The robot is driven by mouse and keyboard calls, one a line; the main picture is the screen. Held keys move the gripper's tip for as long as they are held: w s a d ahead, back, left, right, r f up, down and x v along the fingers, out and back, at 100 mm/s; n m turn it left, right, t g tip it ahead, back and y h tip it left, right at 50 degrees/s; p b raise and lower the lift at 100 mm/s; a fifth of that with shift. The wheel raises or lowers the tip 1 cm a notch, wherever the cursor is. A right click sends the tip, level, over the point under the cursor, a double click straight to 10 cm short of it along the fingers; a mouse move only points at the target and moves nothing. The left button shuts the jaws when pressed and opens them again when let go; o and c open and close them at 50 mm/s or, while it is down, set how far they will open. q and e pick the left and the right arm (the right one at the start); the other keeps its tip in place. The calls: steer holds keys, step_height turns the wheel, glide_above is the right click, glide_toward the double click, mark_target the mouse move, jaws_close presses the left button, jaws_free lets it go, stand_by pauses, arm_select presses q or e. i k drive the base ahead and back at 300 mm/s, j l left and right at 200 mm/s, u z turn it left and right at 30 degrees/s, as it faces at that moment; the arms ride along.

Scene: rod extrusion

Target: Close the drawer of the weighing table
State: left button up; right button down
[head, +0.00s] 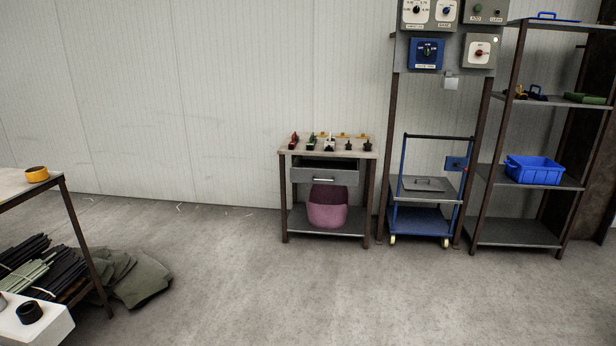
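A small table (369,154) with a light top and dark legs stands against the far wall, near the middle of the head view. Its grey drawer (308,175) with a pale bar handle (324,180) sits under the top. The drawer stands partly pulled out, with a dark gap showing above its front. Several small tools in red, green, white and black stand on the top. Neither of my grippers shows in the head view.
A pink bin (327,208) sits on the table's lower shelf. A blue trolley (420,220) stands close on its right, beside a shelf rack with a blue crate (534,170). A workbench (60,183) is at left. The floor before the drawer is clear.

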mark_target(343, 171)
steer(key=i+z, duration=0.2)
steer(key=i, duration=1.4)
steer(key=i+u, duration=0.15)
steer(key=i, duration=0.35)
steer(key=i+l+u, duration=0.15)
steer(key=i, duration=0.35)
steer(key=i+l+u, duration=0.15)
steer(key=i, duration=0.3)
steer(key=i+l+u, duration=0.4)
steer(key=i, duration=0.2)
